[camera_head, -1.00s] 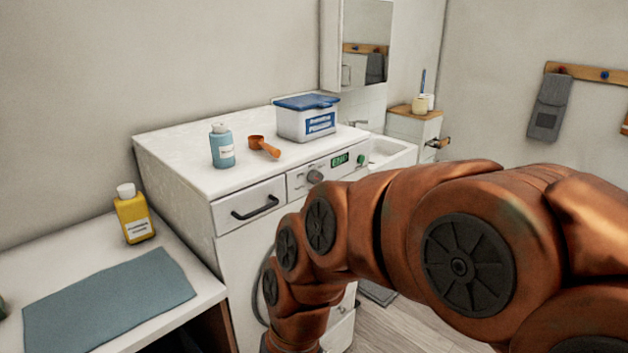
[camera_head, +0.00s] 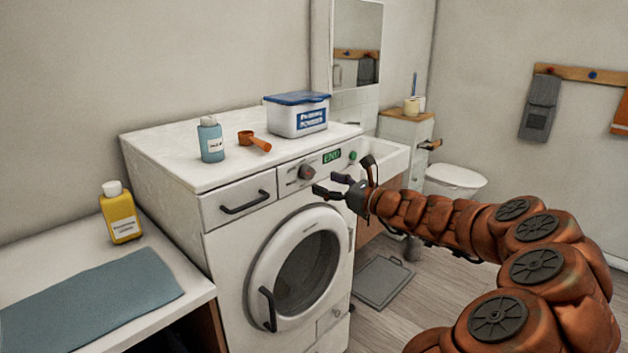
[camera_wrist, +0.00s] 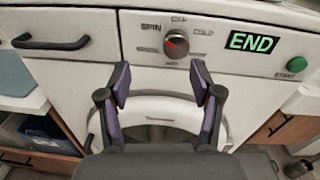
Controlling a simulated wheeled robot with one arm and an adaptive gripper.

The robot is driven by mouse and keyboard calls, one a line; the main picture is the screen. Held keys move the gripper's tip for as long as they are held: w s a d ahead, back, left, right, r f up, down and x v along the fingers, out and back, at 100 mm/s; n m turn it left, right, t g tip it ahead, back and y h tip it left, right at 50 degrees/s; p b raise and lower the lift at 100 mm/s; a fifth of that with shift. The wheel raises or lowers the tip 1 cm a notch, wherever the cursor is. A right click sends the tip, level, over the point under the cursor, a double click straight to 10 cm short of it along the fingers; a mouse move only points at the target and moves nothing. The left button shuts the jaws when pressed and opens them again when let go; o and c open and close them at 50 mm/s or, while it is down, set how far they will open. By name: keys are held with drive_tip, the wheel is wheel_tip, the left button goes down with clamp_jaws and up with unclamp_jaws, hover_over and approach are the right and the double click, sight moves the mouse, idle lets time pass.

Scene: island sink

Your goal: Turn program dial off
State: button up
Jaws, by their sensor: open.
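The program dial (camera_head: 306,171) is a grey round knob on the white front panel of the washing machine (camera_head: 222,247). In the wrist view the dial (camera_wrist: 176,44) has a red mark, with labels around it: SPIN at the left, one that seems to read OFF at the top, and COLD at the right. I cannot tell exactly where the mark points. My gripper (camera_head: 328,184) is open and empty in front of the panel, just right of and below the dial. In the wrist view its fingertips (camera_wrist: 161,83) are spread below the dial, apart from it.
A green END display (camera_wrist: 252,42) and green START button (camera_wrist: 297,65) are right of the dial. A drawer with a dark handle (camera_head: 249,203) is left. A blue bottle (camera_head: 211,141), orange scoop (camera_head: 255,141) and powder box (camera_head: 297,118) stand on top. The round door (camera_head: 262,262) is shut.

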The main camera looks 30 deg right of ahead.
sight(311, 175)
drive_tip(key=shift+m+h, duration=0.5)
drive_tip(key=shift+w+d+f+p, duration=0.15)
drive_tip(key=shift+w+p, duration=0.1)
drive_tip(key=shift+w, duration=1.6)
drive_tip(key=shift+w+d+f+p, duration=0.1)
drive_tip(key=shift+w+p, duration=0.15)
drive_tip(key=shift+w, duration=1.6)
drive_tip(key=c, duration=1.1)
drive_tip(key=shift+c, duration=0.2)
drive_tip(key=shift+f+n+b, duration=0.1)
drive_tip(key=shift+n+b, duration=0.2)
drive_tip(key=shift+b, duration=0.15)
